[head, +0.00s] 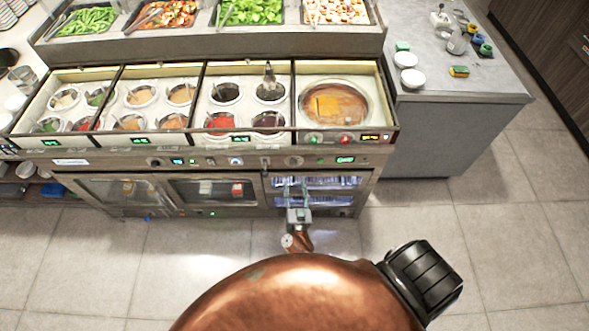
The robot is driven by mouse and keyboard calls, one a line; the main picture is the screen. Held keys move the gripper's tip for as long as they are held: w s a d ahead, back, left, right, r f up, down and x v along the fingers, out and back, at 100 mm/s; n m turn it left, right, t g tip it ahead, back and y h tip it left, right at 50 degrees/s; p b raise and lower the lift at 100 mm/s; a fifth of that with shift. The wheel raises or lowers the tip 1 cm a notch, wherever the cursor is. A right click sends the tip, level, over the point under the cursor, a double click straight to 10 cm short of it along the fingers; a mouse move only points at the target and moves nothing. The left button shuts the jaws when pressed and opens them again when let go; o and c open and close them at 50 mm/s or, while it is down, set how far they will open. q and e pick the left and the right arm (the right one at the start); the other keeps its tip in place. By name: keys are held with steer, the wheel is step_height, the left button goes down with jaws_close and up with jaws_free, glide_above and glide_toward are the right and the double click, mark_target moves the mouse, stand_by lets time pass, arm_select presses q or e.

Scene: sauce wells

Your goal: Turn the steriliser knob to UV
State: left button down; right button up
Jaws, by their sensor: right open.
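The steriliser (335,200) is the blue-lit compartment at the right end of the counter front, with racks of utensils behind its front. A small round knob (293,161) sits on the panel above it, beside a green display (345,160). The knob's pointer and labels are too small to read. My right gripper (296,184) is open in front of the steriliser, its fingers pointing at the counter and showing just below the knob in the picture. I cannot tell whether they touch anything. My left gripper is out of view.
Sauce wells (222,121) and a round pan with an orange block (327,104) lie above the panel. Other knobs and displays (178,161) line the panel to the left. A grey side counter (455,85) stands right. The tiled floor (500,215) at right is clear.

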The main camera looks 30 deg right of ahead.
mark_target(293, 166)
steer(key=x, duration=0.4)
steer(key=r+b+x, duration=0.1)
steer(key=x, duration=0.2)
steer(key=shift+d, duration=0.1)
steer(key=shift+w+d, duration=0.25)
steer(key=shift+w, duration=0.2)
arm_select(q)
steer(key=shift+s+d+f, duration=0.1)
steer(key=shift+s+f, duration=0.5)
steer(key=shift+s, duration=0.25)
arm_select(e)
steer(key=shift+c, duration=0.5)
steer(key=c, duration=1)
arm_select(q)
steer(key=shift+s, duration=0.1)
arm_select(e)
steer(key=shift+c, duration=0.3)
